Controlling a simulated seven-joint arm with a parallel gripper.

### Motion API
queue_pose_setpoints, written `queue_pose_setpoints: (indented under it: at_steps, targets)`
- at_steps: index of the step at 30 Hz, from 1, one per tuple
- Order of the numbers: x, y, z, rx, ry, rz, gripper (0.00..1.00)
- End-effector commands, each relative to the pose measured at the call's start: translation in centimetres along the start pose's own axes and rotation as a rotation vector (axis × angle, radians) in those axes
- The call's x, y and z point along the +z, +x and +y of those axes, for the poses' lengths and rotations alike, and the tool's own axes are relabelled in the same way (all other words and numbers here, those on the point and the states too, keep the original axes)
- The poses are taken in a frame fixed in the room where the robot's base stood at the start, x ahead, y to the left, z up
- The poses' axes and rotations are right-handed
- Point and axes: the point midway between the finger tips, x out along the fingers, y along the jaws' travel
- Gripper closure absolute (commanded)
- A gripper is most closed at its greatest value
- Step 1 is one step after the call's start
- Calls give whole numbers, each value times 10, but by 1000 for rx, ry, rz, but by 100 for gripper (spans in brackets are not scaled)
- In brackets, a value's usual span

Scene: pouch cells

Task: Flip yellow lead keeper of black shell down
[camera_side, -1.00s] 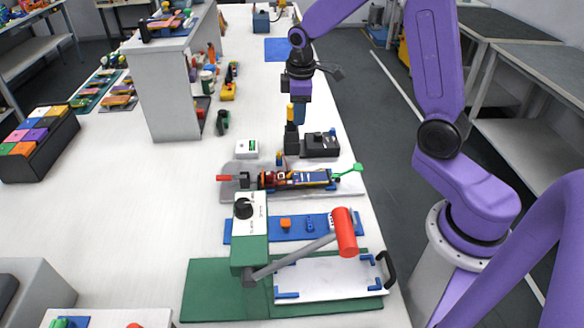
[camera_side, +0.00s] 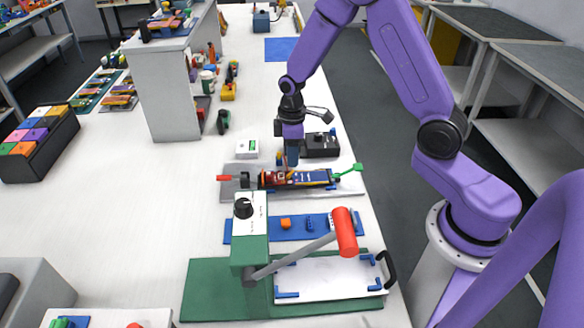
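The black shell (camera_side: 331,175) lies lengthwise on a grey plate, with blue, yellow and red parts in and along it. A yellow strip (camera_side: 312,175) shows along its middle; I cannot tell for certain which yellow part is the lead keeper. My gripper (camera_side: 291,165) points down, with its blue fingers just over or touching the left-middle part of the shell. The fingers hide part of the shell. Whether they are open or shut is too small to tell.
A black box (camera_side: 321,145) and a white box (camera_side: 246,148) stand just behind the plate. A red handle (camera_side: 223,178) sticks out left and a green lever (camera_side: 349,170) right. In front are a blue tray (camera_side: 270,228) and a green press with a red-gripped lever (camera_side: 346,232).

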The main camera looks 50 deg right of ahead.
Motion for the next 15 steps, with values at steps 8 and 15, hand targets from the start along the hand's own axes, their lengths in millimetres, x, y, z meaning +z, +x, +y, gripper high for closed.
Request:
queue_pose_setpoints:
  at_steps: [8,15]
  targets:
    - [0,40,0,-1,-1,-2,62]
    - [0,54,0,0,-1,0,62]
